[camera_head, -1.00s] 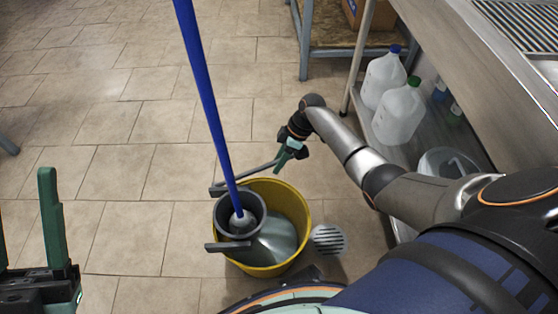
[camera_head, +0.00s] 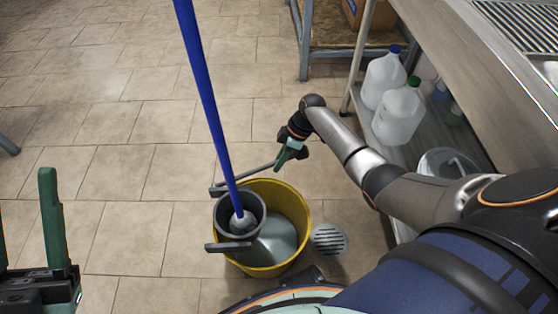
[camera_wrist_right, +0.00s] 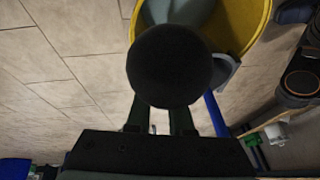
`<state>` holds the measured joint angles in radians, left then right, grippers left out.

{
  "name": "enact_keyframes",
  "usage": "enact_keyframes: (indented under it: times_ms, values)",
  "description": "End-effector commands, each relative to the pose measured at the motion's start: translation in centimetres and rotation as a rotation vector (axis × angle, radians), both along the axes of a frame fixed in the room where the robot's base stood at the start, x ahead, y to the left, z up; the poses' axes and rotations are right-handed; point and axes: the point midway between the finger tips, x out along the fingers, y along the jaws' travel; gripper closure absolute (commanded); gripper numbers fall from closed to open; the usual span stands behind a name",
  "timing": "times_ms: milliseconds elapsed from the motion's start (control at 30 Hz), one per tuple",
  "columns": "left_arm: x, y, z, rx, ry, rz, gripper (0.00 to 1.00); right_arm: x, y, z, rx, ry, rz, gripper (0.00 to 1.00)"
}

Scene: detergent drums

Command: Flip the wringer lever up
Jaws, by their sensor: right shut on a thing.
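The yellow mop bucket (camera_head: 304,225) stands on the tiled floor, with a grey wringer (camera_head: 219,218) on its left side. The wringer lever (camera_head: 262,169) is a thin dark bar slanting up to the right above the bucket's far rim. My right gripper (camera_head: 280,160) is shut on the lever's end. In the right wrist view a round black knob (camera_wrist_right: 170,65) sits at its fingers and hides their tips. My left gripper (camera_head: 25,220) is at the left edge, empty and far from the bucket, fingers apart.
A blue mop handle (camera_head: 209,97) rises from the wringer, left of my right gripper. A steel counter (camera_head: 480,85) and a shelf with jugs (camera_head: 398,112) stand right. A floor drain (camera_head: 328,240) lies beside the bucket. The floor to the left is clear.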

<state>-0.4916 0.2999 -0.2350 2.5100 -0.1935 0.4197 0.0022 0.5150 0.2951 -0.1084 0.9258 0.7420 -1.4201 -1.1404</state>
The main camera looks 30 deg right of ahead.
Motion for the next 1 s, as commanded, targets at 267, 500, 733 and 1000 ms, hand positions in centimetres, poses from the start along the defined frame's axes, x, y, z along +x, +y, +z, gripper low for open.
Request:
enact_keyframes:
  times_ms: [267,500,733,1000]
  values:
    - [0.0,0.0,0.0,0.001,0.000,0.001,0.50,-0.1,0.0,0.0,-0.001,0.002,0.000,1.00]
    - [0.0,0.0,0.0,0.001,0.000,0.001,0.50,-0.1,-0.1,0.0,-0.001,0.002,0.000,1.00]
    - [0.0,0.0,0.9,0.006,-0.004,0.003,0.50,0.1,0.3,0.9,-0.025,0.013,0.001,1.00]
    - [-0.1,0.2,4.3,0.038,-0.031,0.033,0.50,1.2,2.3,4.3,-0.152,0.071,0.004,1.00]
